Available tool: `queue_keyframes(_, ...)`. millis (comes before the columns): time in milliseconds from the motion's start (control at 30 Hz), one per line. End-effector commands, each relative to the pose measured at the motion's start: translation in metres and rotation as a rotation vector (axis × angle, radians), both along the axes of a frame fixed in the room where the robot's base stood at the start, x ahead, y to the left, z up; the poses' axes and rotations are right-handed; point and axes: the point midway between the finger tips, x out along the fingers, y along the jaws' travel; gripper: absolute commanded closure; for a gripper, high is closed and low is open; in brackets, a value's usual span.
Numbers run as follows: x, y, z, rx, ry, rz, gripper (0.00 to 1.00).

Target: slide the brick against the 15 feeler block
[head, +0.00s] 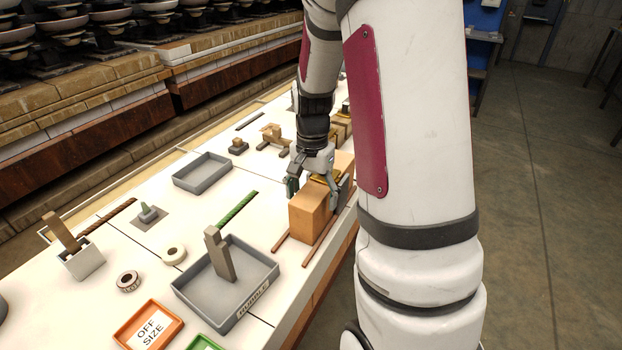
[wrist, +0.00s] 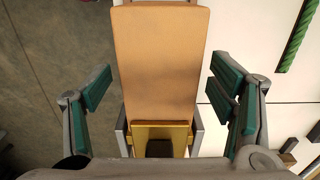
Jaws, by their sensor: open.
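An orange-tan brick (head: 308,218) lies on two thin brown rails near the table's right edge. It fills the middle of the wrist view (wrist: 160,60). My gripper (head: 315,192) is over the brick with its fingers apart, one on each side. In the wrist view, gaps show between the brick and both green-padded fingers of my gripper (wrist: 160,88). A brass-yellow block (wrist: 144,132) between grey side plates is at the brick's near end in that view. I cannot read a 15 on it or tell whether it touches the brick.
A grey tray (head: 187,296) holding an upright grey-brown piece stands front left of the brick. An orange OFF SIZE tray (head: 125,331) is at the front. Another grey tray (head: 202,188) looks empty. A green bar (head: 238,208) lies left of the brick.

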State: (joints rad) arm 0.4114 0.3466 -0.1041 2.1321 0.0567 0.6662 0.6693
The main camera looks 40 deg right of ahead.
Motion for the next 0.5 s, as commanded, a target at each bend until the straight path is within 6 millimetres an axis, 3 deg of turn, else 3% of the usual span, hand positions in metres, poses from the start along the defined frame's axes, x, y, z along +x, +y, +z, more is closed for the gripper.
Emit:
queue_keyframes(200, 0.0, 0.0, -0.028, 0.001, 0.001, 0.0, 0.23)
queue_keyframes(500, 0.0, 0.0, -0.038, 0.0, 0.0, 0.001, 0.23)
